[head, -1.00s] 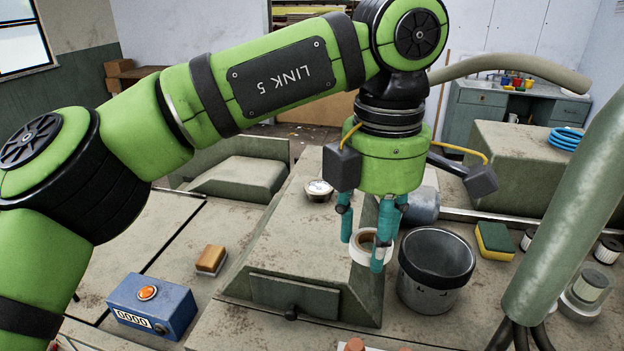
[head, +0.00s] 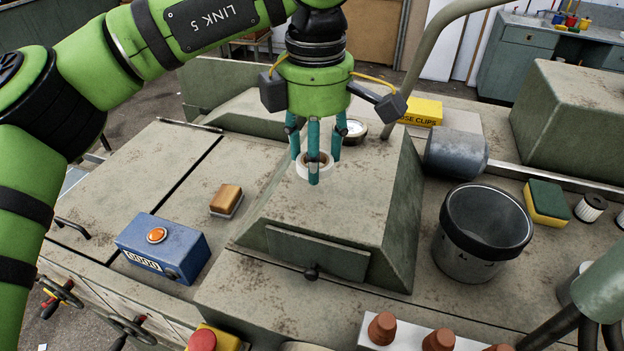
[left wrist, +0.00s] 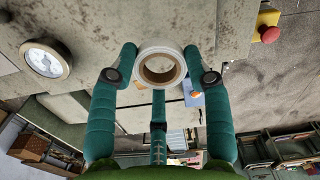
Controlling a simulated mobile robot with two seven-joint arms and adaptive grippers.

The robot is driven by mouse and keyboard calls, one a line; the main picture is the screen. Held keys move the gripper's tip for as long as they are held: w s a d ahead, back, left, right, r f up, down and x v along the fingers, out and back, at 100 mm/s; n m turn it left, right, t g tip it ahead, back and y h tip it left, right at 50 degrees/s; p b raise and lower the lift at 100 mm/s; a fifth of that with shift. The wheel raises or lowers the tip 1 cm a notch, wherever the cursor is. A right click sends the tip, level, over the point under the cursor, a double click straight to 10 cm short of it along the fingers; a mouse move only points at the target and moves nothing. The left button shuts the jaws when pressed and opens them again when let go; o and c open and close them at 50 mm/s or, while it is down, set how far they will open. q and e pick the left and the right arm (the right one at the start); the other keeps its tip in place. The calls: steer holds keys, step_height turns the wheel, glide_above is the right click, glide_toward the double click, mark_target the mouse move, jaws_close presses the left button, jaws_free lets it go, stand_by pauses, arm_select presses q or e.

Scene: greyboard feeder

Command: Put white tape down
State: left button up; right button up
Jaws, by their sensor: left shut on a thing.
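The white tape (head: 303,172) is a white ring with a tan core. My left gripper (head: 314,165) has three teal fingers, and it is shut on the tape. The tape is over the top of the sloped grey-green hood (head: 345,215) in the head view. I cannot tell whether it touches the hood. In the left wrist view the tape (left wrist: 140,70) sits between the fingertips, with its hole facing the camera. My right gripper is not in view.
A round gauge (head: 354,129) lies just behind the tape. A grey bin with a black rim (head: 462,258) stands to the right, by a yellow-green sponge (head: 546,202). A blue counter box (head: 165,247) and a brown brush (head: 227,199) are to the left.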

mark_target(313, 191)
arm_select(q)
steer(key=shift+w+a+f, duration=0.15)
steer(key=shift+a+f, duration=0.05)
steer(key=f+b, duration=0.3)
steer(key=f, duration=0.1)
steer(key=shift+s, duration=0.25)
steer(key=shift+w+r, duration=0.1)
steer(key=shift+w, duration=0.15)
steer(key=shift+s+f, duration=0.15)
steer(key=shift+f, duration=0.1)
steer(key=o, duration=0.9)
steer(key=shift+r, duration=0.1)
